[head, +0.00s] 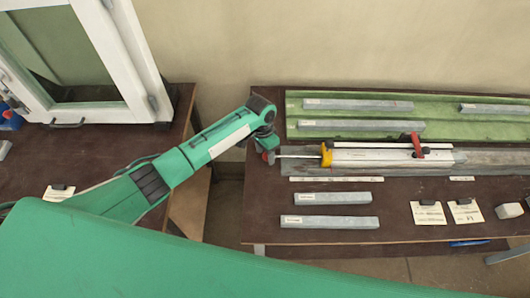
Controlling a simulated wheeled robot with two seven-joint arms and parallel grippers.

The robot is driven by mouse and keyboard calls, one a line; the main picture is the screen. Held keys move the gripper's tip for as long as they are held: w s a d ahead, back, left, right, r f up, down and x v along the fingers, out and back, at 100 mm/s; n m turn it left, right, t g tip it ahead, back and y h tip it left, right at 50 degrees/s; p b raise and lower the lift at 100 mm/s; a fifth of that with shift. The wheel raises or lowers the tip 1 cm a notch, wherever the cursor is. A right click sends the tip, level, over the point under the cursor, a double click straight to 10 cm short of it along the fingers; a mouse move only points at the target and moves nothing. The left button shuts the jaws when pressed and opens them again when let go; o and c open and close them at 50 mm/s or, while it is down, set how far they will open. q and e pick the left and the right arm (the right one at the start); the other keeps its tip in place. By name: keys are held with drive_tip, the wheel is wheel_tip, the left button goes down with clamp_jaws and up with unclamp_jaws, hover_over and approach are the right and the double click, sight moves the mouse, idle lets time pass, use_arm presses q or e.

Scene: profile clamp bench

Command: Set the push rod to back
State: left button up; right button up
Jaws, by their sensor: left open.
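The push rod (298,156) is a thin grey metal bar. It sticks out to the left from a yellow end piece (326,155) on a long white and grey profile clamp (372,157). A red lever (416,145) stands on the clamp towards its right. My left gripper (268,154) is at the left end of the rod, pointing down at the table's left edge. It is open. The rod's end is partly hidden there, and I cannot tell whether the fingers touch it. My right gripper is not in view.
A green tray (450,130) with several grey profiles lies behind the clamp. Two grey bars (330,222) lie in front, with paper cards (428,213) and a pale block (509,210) to the right. A white window frame (118,50) stands on the left table. A gap separates the tables.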

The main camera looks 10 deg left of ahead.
use_arm(q)
wheel_tip(320, 180, up, 13)
drive_tip(key=w+a+b, duration=0.1)
drive_tip(key=b, duration=0.2)
drive_tip(key=shift+a+r, duration=0.15)
drive_tip(key=shift+a, duration=0.1)
